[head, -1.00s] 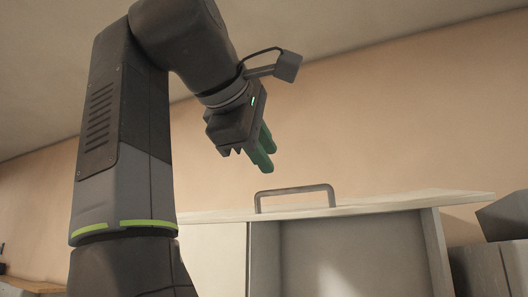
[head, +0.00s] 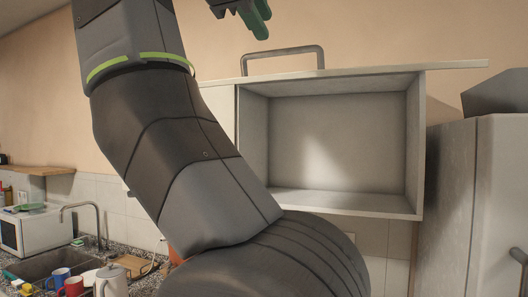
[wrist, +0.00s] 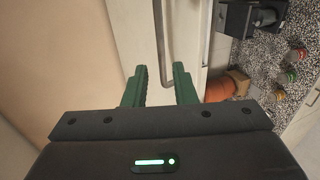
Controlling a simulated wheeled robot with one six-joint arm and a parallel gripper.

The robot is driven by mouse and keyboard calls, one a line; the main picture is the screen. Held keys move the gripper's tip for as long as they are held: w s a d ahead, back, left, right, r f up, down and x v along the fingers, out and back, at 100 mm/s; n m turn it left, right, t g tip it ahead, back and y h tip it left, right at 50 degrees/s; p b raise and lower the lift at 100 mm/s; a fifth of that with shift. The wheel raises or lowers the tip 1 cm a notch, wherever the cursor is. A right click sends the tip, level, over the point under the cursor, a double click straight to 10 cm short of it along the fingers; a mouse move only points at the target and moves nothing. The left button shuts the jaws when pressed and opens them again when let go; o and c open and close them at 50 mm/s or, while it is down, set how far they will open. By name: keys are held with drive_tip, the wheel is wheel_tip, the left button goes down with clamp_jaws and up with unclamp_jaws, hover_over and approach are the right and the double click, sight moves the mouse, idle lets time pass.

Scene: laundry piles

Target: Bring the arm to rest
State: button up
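My gripper (head: 258,25) is at the top edge of the head view, only partly in frame. It appears just above and left of the grey handle (head: 322,54) on a wall cabinet's raised door. In the wrist view its two green fingers (wrist: 160,88) are apart with nothing held between them. My arm is raised and bent, crossing the left-centre of the head view.
The wall cabinet (head: 412,140) stands open and looks empty. A tall grey fridge-like unit (head: 480,190) is at right. At lower left are a counter with a sink (head: 50,262), tap (head: 97,222), microwave (head: 35,232), mugs (head: 60,278) and a kettle (head: 112,282).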

sight(278, 52)
drive_tip(key=shift+x, duration=3.3)
drive_tip(key=shift+w+a, duration=0.1)
drive_tip(key=shift+v, duration=4.2)
drive_tip(key=shift+x, duration=4.85)
drive_tip(key=shift+w+d+f, duration=0.2)
drive_tip(key=shift+w+f, duration=0.1)
drive_tip(key=shift+w, duration=0.1)
drive_tip(key=shift+s, duration=0.1)
